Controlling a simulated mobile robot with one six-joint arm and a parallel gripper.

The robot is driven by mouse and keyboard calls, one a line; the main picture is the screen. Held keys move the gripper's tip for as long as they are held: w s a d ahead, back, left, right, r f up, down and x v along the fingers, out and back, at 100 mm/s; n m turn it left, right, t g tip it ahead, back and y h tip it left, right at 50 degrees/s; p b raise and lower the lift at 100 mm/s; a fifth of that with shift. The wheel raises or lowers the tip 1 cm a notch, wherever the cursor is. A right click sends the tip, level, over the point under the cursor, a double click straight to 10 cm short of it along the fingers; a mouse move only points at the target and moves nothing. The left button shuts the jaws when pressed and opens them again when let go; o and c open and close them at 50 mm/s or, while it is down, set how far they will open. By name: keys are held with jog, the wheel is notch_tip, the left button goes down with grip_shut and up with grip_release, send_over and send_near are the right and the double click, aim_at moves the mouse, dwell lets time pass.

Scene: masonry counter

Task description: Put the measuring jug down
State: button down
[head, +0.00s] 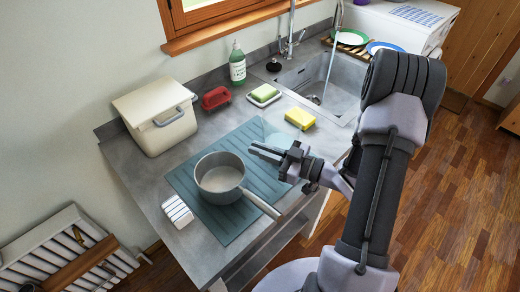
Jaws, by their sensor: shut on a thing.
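My gripper (268,153) is held over the right part of the blue-green mat (215,222). Its fingers are shut on a pale, see-through thing that looks like the measuring jug (279,137). The jug shows only faintly behind and above the fingers, over the mat's far right corner. Its outline and handle are hard to make out, and the fingers hide part of it. I cannot tell whether its base touches the mat.
A grey saucepan (220,175) stands on the mat, left of my gripper, its handle pointing toward the near edge. A yellow sponge (300,118), green soap on a dish (263,93), a red item (216,97), a white bin (155,117) and a sink (325,85) surround the mat.

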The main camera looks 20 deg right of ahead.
jog(key=c, duration=1.5)
grip_release()
jog(key=shift+f, duration=0.1)
jog(key=shift+c, duration=0.2)
jog(key=p+v, duration=0.2)
jog(key=v, duration=1)
jog(key=shift+p, duration=0.35)
